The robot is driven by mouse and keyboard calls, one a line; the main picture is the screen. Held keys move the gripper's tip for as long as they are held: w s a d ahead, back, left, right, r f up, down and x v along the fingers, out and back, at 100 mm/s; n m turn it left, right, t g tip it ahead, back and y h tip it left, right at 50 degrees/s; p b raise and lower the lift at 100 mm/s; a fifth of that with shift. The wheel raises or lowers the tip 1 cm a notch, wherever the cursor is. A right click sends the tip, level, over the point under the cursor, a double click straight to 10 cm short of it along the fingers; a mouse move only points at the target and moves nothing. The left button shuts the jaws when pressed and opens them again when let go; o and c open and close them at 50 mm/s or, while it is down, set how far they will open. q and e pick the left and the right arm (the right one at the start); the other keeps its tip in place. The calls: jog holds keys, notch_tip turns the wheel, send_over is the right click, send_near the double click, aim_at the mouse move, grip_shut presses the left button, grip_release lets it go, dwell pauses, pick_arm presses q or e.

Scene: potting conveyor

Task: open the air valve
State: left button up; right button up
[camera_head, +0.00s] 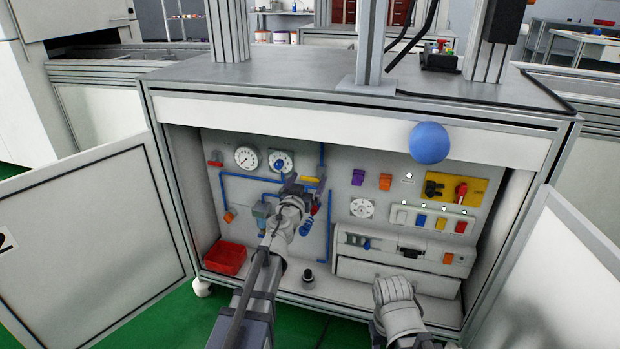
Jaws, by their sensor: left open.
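Inside the open cabinet, blue air pipes run over the grey back panel (258,140). A small yellow part (309,180) and a red part (315,209) show right at my left gripper (303,187). A red-handled part (215,164) sits at the upper left of the panel. I cannot tell for certain which of these is the air valve. My left gripper is open, in front of the pipework below the gauges; its wrist hides part of the fittings, and contact cannot be told. My right arm shows at the lower right, but its fingers do not show.
Two gauges (246,157) sit above the pipes. A yellow switch plate (455,188) and coloured buttons are at right. A red bin (225,258) stands on the cabinet floor. Open doors (92,230) flank the opening. A blue ball (429,143) shows before the upper frame.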

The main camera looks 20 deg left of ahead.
aim_at(311, 177)
pick_arm(q)
jog(key=shift+w, duration=1.25)
jog(key=c, duration=1.2)
jog(key=shift+c, duration=0.2)
